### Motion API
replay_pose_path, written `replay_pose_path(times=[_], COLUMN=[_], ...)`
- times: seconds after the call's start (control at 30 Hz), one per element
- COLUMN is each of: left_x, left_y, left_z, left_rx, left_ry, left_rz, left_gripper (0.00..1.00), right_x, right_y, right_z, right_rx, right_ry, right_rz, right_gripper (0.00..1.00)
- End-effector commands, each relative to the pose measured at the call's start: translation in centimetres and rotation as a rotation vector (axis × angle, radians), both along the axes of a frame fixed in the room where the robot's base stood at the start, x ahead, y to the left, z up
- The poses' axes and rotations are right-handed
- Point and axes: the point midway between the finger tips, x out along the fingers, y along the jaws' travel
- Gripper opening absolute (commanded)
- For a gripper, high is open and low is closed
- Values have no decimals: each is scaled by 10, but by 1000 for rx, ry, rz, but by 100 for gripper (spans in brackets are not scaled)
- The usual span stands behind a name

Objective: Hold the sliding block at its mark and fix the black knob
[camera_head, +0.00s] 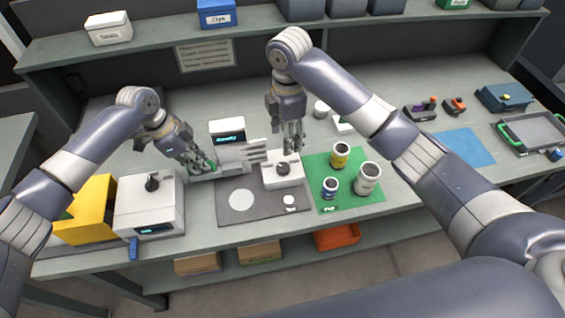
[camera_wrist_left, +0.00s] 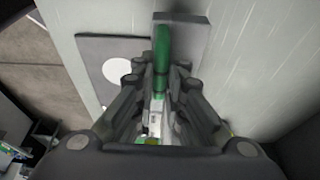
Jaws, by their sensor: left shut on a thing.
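My left gripper (camera_head: 207,166) is shut on a green handle, at the left end of a low grey base (camera_head: 230,170). In the left wrist view, the green handle (camera_wrist_left: 163,50) stands between the fingers, against a grey block (camera_wrist_left: 190,28). I cannot tell for sure which part is the sliding block, and no mark is readable. A white block with a dark knob (camera_head: 283,169) sits at the right of the base. My right gripper (camera_head: 293,147) points down just above and behind this knob; its finger gap is unclear. Another black knob (camera_head: 152,182) tops a white box at left.
A pale comb-like piece (camera_head: 256,152) stands beside the white block. A dark mat (camera_head: 262,205) with a white disc lies in front. A green mat (camera_head: 348,202) with several jars lies to the right. A yellow bin (camera_head: 92,205) stands at left. A blue mat (camera_head: 463,147) lies clear.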

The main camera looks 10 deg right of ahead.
Motion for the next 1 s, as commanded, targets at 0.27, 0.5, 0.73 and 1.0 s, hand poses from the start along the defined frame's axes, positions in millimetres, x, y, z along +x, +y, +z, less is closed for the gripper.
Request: replay_pose_path(times=[0.27, 0.5, 0.73, 1.0], left_x=[1, 1, 1, 1], left_y=[1, 1, 1, 1], left_z=[1, 1, 1, 1], left_rx=[1, 2, 2, 2], left_ry=[-4, -3, -3, -3], left_rz=[2, 2, 2, 2], left_gripper=[0, 0, 0, 0], right_x=[-7, -7, -6, -5], right_y=[11, 11, 11, 11], right_z=[-16, -65, -101, -114], right_rx=[-8, -6, -5, -5], right_ry=[28, 27, 25, 21], right_rz=[12, 11, 11, 12], right_gripper=[53, 53, 53, 53])
